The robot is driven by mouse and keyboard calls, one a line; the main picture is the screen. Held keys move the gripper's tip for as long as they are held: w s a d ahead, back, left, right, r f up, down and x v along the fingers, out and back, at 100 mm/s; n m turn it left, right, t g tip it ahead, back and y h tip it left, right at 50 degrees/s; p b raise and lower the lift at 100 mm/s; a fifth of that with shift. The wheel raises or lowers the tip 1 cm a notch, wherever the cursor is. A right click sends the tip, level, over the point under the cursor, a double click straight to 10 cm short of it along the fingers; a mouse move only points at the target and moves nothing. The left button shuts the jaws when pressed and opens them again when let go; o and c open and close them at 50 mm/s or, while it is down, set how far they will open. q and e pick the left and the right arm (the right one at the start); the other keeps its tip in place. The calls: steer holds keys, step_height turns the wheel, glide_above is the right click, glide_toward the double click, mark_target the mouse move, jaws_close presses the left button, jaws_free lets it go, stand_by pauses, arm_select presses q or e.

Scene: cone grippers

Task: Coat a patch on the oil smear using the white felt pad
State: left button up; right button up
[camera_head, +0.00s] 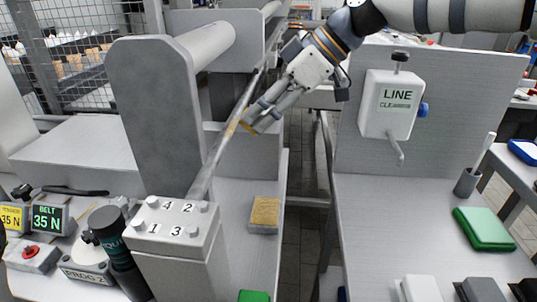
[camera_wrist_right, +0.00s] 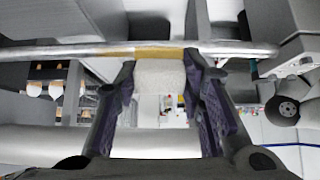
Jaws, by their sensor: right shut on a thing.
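My right gripper (camera_head: 256,118) is shut on the white felt pad (camera_wrist_right: 160,74), which sits between its two fingers in the right wrist view. In the head view the fingers largely hide the pad. The oil smear is a yellow-brown band (camera_wrist_right: 160,53) on a long metal bar (camera_wrist_right: 60,50). It also shows in the head view (camera_head: 230,131) beside the fingertips. The pad's far edge lies right along the smear in the wrist view; I cannot tell whether they touch. My left gripper is not in view.
A numbered block (camera_head: 178,228) stands at the bar's near end. A tall grey plate (camera_head: 150,120) stands left of the bar. A tan-topped block (camera_head: 264,212) lies on the bench below. A LINE dispenser (camera_head: 392,105) and green pad (camera_head: 484,228) are to the right.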

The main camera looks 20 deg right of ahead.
steer(key=shift+w+d+r+y, duration=0.3)
steer(key=shift+w+d+r, duration=0.2)
steer(key=shift+w+d, duration=0.25)
steer(key=b+x, duration=0.1)
steer(key=x, duration=0.3)
steer(key=shift+a+f, duration=0.15)
steer(key=shift+w+a+f+b, duration=0.1)
steer(key=shift+a+f+b, duration=0.25)
steer(key=shift+a, duration=0.1)
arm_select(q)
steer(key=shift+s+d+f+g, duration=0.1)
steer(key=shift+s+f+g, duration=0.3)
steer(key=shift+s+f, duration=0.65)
arm_select(e)
steer(key=shift+a, duration=0.1)
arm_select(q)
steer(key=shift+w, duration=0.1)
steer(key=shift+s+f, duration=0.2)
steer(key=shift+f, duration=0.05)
arm_select(e)
steer(key=shift+x, duration=1)
steer(key=shift+w, duration=0.1)
